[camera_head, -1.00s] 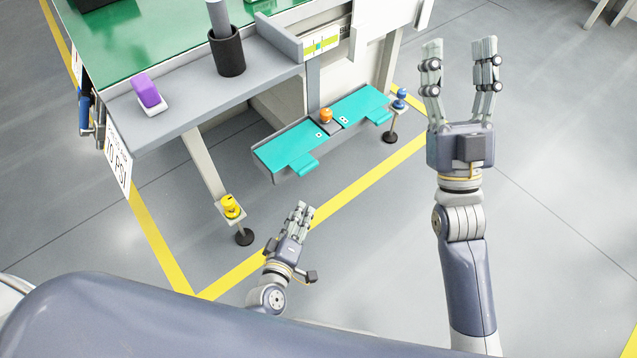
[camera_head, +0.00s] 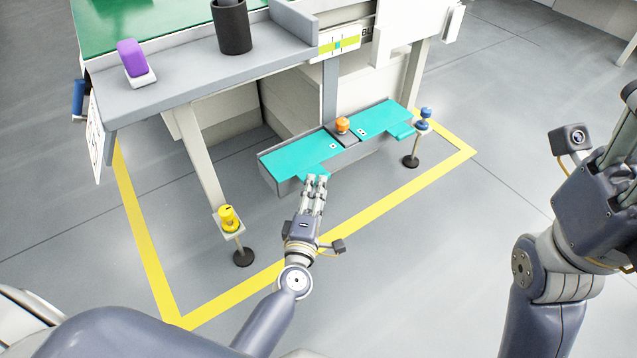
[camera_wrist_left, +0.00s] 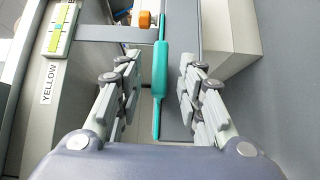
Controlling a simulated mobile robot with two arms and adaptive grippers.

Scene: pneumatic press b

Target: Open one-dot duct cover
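Two teal duct covers lie on the low grey duct under the press. The left cover (camera_head: 300,155) has a small white marker that looks like one dot; the right cover (camera_head: 380,117) has a marker that looks like two. My left gripper (camera_head: 317,181) is at the front handle tab of the left cover. In the left wrist view, my left gripper (camera_wrist_left: 163,66) is open, its fingers on either side of the teal tab (camera_wrist_left: 160,75), with gaps visible. My right gripper (camera_head: 625,130) is cut off at the right edge; its opening is unclear.
An orange button (camera_head: 342,125) sits between the covers. A yellow button post (camera_head: 229,220) stands front left and a blue button post (camera_head: 424,118) right. A grey shelf (camera_head: 190,70) with a purple block (camera_head: 131,57) and black cup (camera_head: 232,28) overhangs behind. The floor in front is clear.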

